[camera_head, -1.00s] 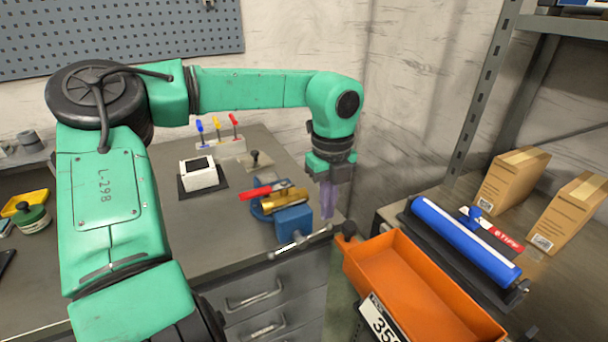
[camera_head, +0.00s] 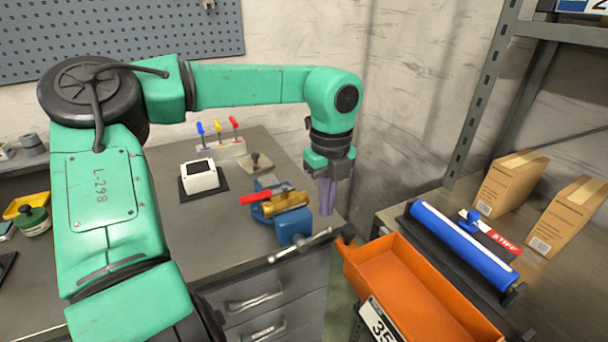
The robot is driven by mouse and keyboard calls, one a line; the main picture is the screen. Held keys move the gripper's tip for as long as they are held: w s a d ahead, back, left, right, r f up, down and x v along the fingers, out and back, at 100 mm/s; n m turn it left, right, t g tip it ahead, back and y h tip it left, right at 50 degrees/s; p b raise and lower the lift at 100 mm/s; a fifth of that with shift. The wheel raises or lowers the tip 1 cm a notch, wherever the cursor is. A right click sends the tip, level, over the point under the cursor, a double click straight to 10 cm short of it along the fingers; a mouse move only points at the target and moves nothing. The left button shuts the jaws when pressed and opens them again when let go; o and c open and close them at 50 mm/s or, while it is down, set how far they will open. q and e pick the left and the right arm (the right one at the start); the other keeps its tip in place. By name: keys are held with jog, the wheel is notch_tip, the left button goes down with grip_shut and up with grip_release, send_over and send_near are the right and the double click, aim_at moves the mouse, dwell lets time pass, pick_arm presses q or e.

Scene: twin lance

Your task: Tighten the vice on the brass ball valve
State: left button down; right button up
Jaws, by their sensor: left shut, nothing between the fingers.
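The blue vice (camera_head: 293,227) stands at the right front corner of the grey workbench. The brass ball valve (camera_head: 286,203), with a red lever (camera_head: 262,197), lies in the vice's jaws. The vice's silver handle bar (camera_head: 302,246) slants across its front, over the bench edge. My left gripper (camera_head: 326,205) points down just right of the vice and valve. Its purple fingers are shut with nothing between them. They overlap the bench's right edge in the picture, and I cannot tell whether they touch the handle. My right gripper is not in view.
An orange bin (camera_head: 395,275) and a blue roller (camera_head: 463,243) lie to the right, by cardboard boxes (camera_head: 511,184) on a shelf. A white device (camera_head: 199,176) and a rack of coloured-handled tools (camera_head: 220,149) stand behind the vice. Drawers (camera_head: 262,305) are below the bench.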

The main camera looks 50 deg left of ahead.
pick_arm(q)
jog(key=shift+r, duration=0.2)
jog(key=shift+s+r, duration=0.1)
jog(key=shift+r, duration=0.3)
jog(key=shift+p, duration=0.3)
jog(key=shift+r, duration=0.5)
jog(key=shift+p, duration=0.3)
jog(key=shift+s+r, duration=0.15)
jog(key=shift+r, duration=0.3)
jog(key=shift+r+p, duration=0.15)
jog(key=shift+p, duration=0.2)
jog(key=shift+r, duration=0.4)
jog(key=shift+a, duration=0.1)
